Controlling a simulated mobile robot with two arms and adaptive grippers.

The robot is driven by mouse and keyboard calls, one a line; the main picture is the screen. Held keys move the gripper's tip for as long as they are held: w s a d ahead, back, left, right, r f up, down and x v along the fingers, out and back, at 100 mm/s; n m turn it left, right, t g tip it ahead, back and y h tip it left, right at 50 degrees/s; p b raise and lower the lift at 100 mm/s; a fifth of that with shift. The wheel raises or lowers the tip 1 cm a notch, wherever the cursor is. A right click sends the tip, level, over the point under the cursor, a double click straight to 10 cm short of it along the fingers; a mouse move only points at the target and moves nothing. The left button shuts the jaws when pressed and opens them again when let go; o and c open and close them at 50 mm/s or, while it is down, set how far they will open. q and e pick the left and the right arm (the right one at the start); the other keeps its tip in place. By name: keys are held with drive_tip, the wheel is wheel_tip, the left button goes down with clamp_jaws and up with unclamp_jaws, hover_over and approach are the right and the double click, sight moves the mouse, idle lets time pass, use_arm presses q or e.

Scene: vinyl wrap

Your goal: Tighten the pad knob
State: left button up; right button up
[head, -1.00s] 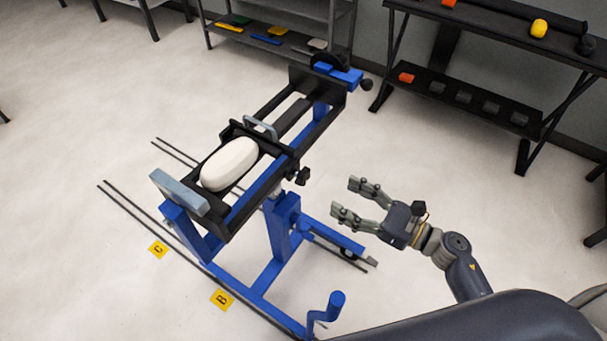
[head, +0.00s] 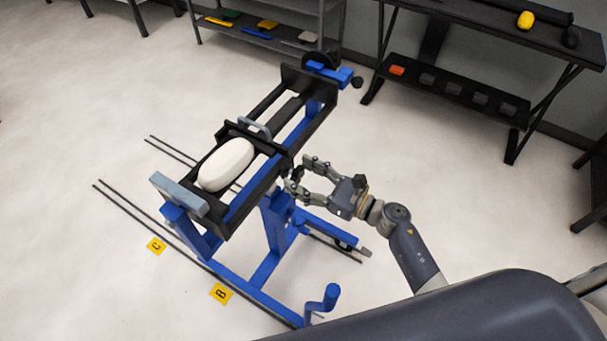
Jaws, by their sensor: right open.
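The blue stand (head: 277,225) carries a black frame with a white rounded object (head: 226,164) lying in it and a grey end pad (head: 180,194) at its near left end. The small dark pad knob (head: 296,174) is on the right side of the frame, partly hidden by my gripper's fingers. My right gripper (head: 302,174) is open, its fingertips at the knob, one on the far side and one on the near side. I cannot tell whether they touch it. My left gripper is out of view.
A blue crank handle (head: 322,302) stands at the stand's near end. Yellow markers C (head: 156,246) and B (head: 221,294) lie on the floor by dark rails. A dark bench (head: 480,60) stands back right and a grey shelf (head: 270,37) at the back. Floor between is clear.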

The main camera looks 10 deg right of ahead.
drive_tip(key=c, duration=1.1)
drive_tip(key=shift+o, duration=0.2)
